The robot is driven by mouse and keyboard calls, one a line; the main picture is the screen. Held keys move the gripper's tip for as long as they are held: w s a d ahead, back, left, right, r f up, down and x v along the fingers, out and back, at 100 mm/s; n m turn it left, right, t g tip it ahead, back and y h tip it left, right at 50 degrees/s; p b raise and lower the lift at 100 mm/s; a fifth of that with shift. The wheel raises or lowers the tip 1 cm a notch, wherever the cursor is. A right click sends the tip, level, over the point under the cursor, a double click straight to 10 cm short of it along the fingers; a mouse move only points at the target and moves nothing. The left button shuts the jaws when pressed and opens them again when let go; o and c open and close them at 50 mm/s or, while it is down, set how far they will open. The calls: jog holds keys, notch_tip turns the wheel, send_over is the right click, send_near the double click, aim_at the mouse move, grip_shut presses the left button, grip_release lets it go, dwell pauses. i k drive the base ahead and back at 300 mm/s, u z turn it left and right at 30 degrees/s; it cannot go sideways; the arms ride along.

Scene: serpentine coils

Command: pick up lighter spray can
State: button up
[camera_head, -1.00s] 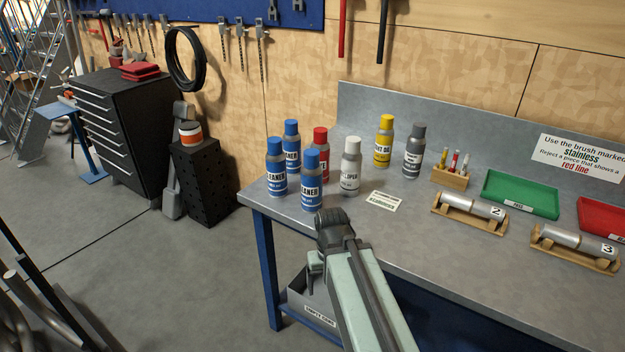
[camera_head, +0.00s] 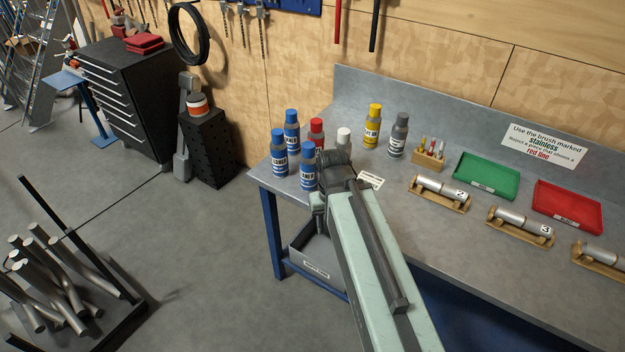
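Several spray cans stand upright at the left end of the workbench. Three are blue and look alike: the left one (camera_head: 279,153), the back one (camera_head: 292,132) and the front one (camera_head: 308,168). Beside them stand a red can (camera_head: 316,134), a white-capped can (camera_head: 343,136), a yellow can (camera_head: 372,127) and a grey can (camera_head: 398,136). Which can is lighter does not show. My gripper (camera_head: 334,165) is at the cans, just right of the front blue one. It hides most of the white-capped can. Its fingers cannot be made out, and no contact is clear.
The grey workbench (camera_head: 440,240) carries a pen block (camera_head: 429,158), a green tray (camera_head: 487,176), a red tray (camera_head: 567,208) and cylinders in wooden cradles (camera_head: 440,190). A small label card (camera_head: 370,180) lies near my arm. A grey bin (camera_head: 316,256) sits below.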

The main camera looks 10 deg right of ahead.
aim_at(307, 169)
jog(key=k, duration=0.25)
jog(key=z, duration=0.65)
jog(key=i, duration=0.9)
jog(key=u, duration=3.8)
